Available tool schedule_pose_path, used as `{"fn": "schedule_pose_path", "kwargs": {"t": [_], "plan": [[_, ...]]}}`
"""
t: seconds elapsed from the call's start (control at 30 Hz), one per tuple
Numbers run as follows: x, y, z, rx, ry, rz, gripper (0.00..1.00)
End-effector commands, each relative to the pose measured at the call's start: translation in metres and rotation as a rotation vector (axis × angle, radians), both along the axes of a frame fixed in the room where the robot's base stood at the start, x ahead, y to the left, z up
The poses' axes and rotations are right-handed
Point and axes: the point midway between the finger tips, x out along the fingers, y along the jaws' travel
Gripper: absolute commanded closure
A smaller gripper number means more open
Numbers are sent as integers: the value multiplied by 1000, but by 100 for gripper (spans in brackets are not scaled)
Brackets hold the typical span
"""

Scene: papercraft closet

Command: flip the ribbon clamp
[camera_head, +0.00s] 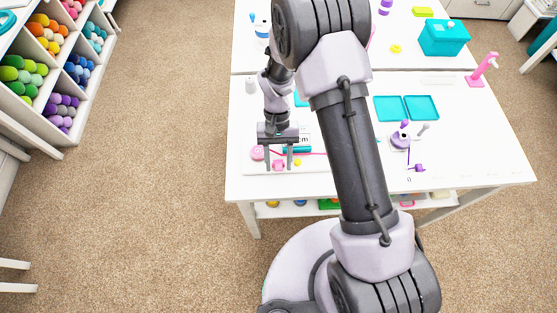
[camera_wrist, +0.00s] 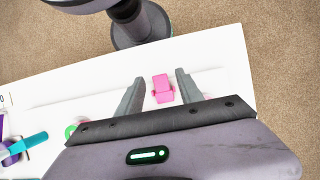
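A small pink piece, which looks like the ribbon clamp (camera_wrist: 162,88), lies on a white board between my gripper's fingers in the wrist view. It also shows as a pink spot in the head view (camera_head: 279,165). My gripper (camera_wrist: 160,77) is open, with one finger on each side of the pink piece and a visible gap to each. In the head view my gripper (camera_head: 279,167) points down at the front left of the table. The height of the fingertips over the board is hard to tell.
Teal trays (camera_head: 421,107), a purple-topped stand (camera_head: 400,140) and a pink pump (camera_head: 482,70) stand to the right. My arm hides the middle.

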Motion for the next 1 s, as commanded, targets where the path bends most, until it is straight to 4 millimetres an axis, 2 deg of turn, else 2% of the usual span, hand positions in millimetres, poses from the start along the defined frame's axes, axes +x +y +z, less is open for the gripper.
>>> {"fn": "schedule_pose_path", "kwargs": {"t": [0.17,0.27,0.37,0.7,0.83,1.0], "plan": [[0,0,1,0,0,0,56],[4,0,8,1,-2,0,56],[12,0,28,0,-3,-1,56],[58,-2,126,0,-3,0,56],[68,-3,148,0,-1,-1,56],[74,-3,158,0,0,0,56]]}}
